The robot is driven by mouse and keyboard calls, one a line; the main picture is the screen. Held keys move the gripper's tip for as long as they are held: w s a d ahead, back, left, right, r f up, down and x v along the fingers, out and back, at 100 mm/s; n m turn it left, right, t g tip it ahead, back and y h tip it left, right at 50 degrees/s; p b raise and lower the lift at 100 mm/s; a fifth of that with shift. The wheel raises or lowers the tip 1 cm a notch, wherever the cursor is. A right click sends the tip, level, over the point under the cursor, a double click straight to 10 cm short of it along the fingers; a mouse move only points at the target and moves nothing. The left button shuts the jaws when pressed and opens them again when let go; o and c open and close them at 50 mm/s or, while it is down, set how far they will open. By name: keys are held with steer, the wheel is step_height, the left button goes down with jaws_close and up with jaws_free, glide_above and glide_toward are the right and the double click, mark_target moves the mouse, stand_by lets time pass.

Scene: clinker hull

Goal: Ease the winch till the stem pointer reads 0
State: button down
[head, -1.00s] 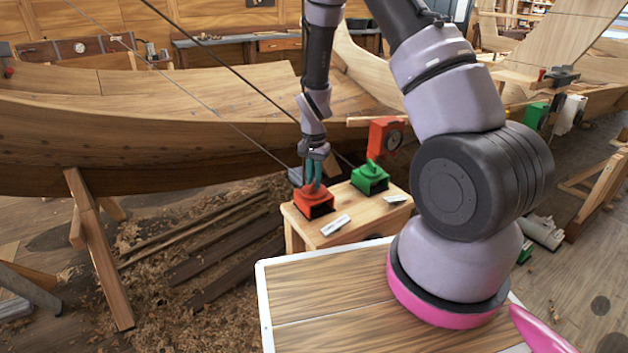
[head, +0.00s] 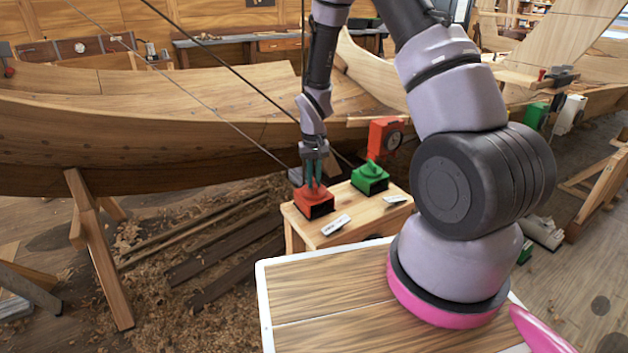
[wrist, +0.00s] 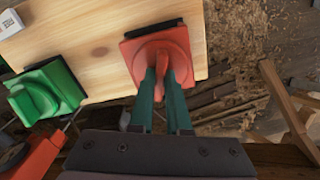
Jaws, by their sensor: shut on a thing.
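Two winches stand on a wooden bench (head: 293,238): a red winch (head: 316,207) at the left and a green winch (head: 371,182) at the right. My gripper (head: 314,183) points down at the red winch. In the wrist view my gripper (wrist: 163,85) has its two green fingers closed on the raised red handle on top of the red winch (wrist: 138,55). The green winch (wrist: 62,90) is at the left there. A red gauge with a round dial (head: 392,141) stands behind the bench by the hull; its reading is too small to make out.
White labels lie on the bench, one (head: 336,225) before the red winch. Dark ropes run from the upper left down to the winches. The wooden hull (head: 120,130) is behind. A trestle (head: 98,245) and planks (head: 225,262) are at the left.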

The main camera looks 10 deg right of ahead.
stand_by(0.4)
steer(key=c, duration=0.9)
jaws_free()
step_height(320, 180, up, 11)
steer(key=shift+f, duration=0.1)
steer(key=s+d+r+m+t+y, duration=0.1)
steer(key=s+d+r+t, duration=0.15)
steer(key=r, duration=0.65)
steer(key=s+d+r+m+t, duration=0.1)
steer(key=s+r, duration=0.3)
steer(key=r, duration=0.6)
steer(key=s+r+t, duration=0.1)
steer(key=s+r, duration=0.3)
steer(key=s, duration=0.1)
steer(key=s+d+r+m+t, duration=0.1)
steer(key=s+r, duration=0.3)
steer(key=s, duration=0.1)
steer(key=s+d+r+t+y, duration=0.1)
steer(key=s+r, duration=0.3)
steer(key=s, duration=0.2)
steer(key=shift+d+r+m+t, duration=0.1)
steer(key=shift+d+m+t, duration=0.05)
steer(key=shift+m+t, duration=0.25)
